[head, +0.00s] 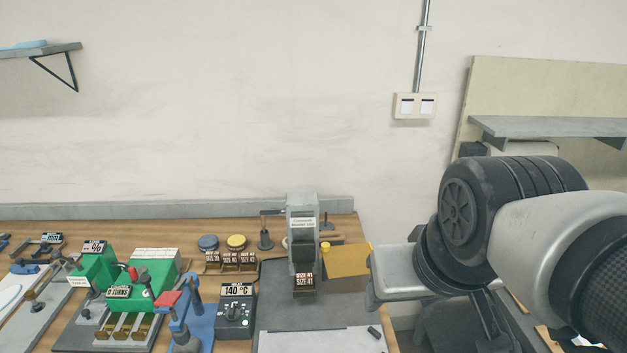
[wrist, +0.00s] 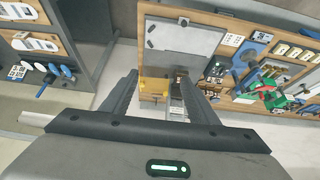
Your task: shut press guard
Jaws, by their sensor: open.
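The press (head: 303,218) is a grey upright unit on a dark base plate near the back edge of the bench, with SIZE 41 labels on its front. The guard (head: 347,261) looks like the amber-yellow panel standing out to the right of the press, swung open. In the wrist view, the yellow guard (wrist: 152,85) and part of the press (wrist: 176,88) show between the fingers. My gripper (wrist: 161,75) is open and empty, with the fingers apart. In the head view my arm comes from the right; the fingertips cannot be made out there. Contact with the guard cannot be told.
A black 140 °C control box (head: 234,315) stands left of the press. Green counter units (head: 140,272) and a blue toggle clamp (head: 190,320) are further left. Stamp blocks (head: 230,260) sit behind the box. The base plate's front (head: 320,340) is mostly clear.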

